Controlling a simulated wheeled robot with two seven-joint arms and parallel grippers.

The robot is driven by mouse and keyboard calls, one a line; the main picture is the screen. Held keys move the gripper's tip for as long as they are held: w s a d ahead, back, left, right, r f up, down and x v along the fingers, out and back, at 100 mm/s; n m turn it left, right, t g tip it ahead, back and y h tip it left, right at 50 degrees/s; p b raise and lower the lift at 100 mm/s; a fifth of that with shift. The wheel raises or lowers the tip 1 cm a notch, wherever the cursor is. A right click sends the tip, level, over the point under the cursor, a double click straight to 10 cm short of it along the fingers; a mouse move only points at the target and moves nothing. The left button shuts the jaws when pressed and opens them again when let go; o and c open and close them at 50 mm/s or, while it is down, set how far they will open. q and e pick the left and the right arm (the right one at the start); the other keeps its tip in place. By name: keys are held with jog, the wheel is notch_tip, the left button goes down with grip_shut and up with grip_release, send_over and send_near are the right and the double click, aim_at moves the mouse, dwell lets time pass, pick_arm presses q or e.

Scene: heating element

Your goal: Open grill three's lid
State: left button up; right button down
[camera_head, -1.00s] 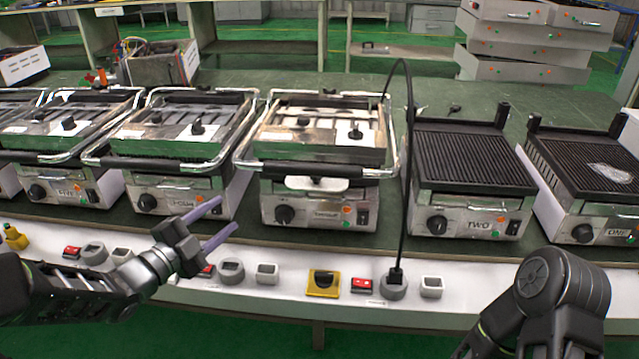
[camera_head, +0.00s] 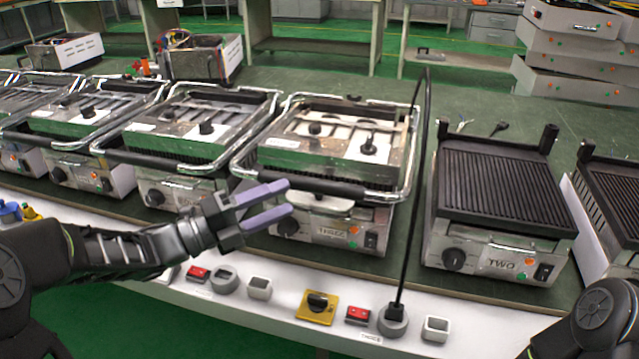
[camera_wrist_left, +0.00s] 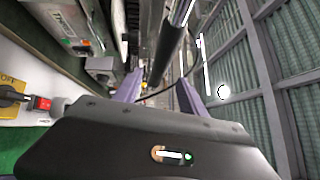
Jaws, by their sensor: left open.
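Grill three (camera_head: 330,232) stands near the middle of the bench with its lid (camera_head: 335,140) down. A metal frame with a black handle bar (camera_head: 325,187) runs across the lid's front. My left gripper (camera_head: 290,198) is open, its two purple fingers pointing right, in front of the handle's left part and overlapping the grill's front in the head view. In the left wrist view, the fingers (camera_wrist_left: 160,90) are apart with nothing between their tips, and a dark bar, likely the handle (camera_wrist_left: 170,45), lies beyond them. My right arm shows at the lower right; its gripper is out of view.
Grill two (camera_head: 500,200), with an exposed ribbed plate, stands to the right. Another closed grill (camera_head: 190,135) stands close on the left. A black cable (camera_head: 412,200) rises from a socket (camera_head: 393,320) beside grill three. A yellow switch (camera_head: 317,307) sits on the front ledge.

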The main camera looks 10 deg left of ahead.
aim_at(305, 191)
pick_arm(q)
jog(key=shift+x, duration=4)
grip_shut()
jog(key=shift+f, duration=0.1)
